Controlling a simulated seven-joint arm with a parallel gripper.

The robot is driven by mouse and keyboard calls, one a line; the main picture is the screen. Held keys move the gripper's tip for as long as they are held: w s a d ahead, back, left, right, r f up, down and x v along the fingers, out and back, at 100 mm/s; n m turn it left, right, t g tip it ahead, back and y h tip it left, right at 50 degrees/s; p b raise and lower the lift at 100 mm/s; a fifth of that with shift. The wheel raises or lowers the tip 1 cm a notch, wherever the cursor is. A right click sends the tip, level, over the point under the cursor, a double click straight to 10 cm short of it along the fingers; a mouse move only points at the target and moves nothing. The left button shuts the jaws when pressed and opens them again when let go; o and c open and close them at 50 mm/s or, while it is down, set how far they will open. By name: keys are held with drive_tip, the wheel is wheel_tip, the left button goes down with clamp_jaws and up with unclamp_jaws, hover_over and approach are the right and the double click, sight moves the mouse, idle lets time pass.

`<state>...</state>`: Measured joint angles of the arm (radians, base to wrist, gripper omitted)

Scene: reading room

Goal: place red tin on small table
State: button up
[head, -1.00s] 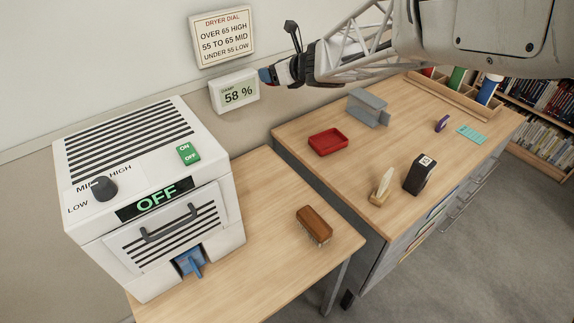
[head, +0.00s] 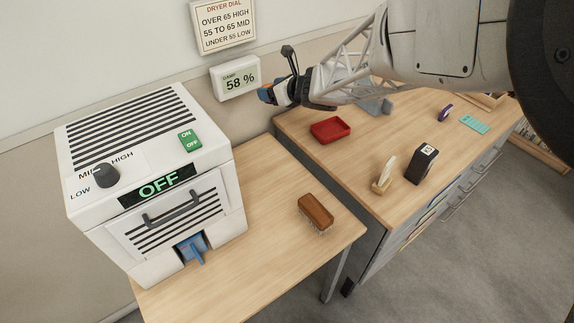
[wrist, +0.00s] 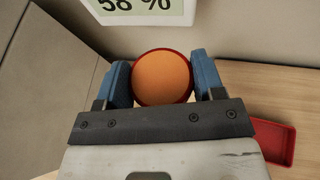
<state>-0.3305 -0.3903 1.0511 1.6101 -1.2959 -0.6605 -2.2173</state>
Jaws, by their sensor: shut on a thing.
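My gripper (wrist: 162,82) is shut on the red tin (wrist: 187,97), which shows a round orange top and a red rim between the two blue fingers in the wrist view. In the head view my gripper (head: 268,94) is up near the wall, just right of and below the damp display. The tin is hard to make out there. The small table (head: 265,240) is the light wooden one at the front, lower than my gripper.
A white dryer (head: 150,170) reading OFF fills the small table's left side. A wooden brush (head: 315,211) lies near its right edge.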

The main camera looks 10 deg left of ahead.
hover_over(275, 161)
wheel_tip(275, 161, down, 16)
drive_tip(key=shift+f, duration=0.25)
drive_tip(key=shift+d, duration=0.1)
drive_tip(key=shift+f, duration=3.1)
drive_tip(key=shift+f, duration=1.85)
drive_tip(key=shift+f, duration=0.2)
drive_tip(key=o, duration=1)
drive_tip(key=shift+c, duration=0.2)
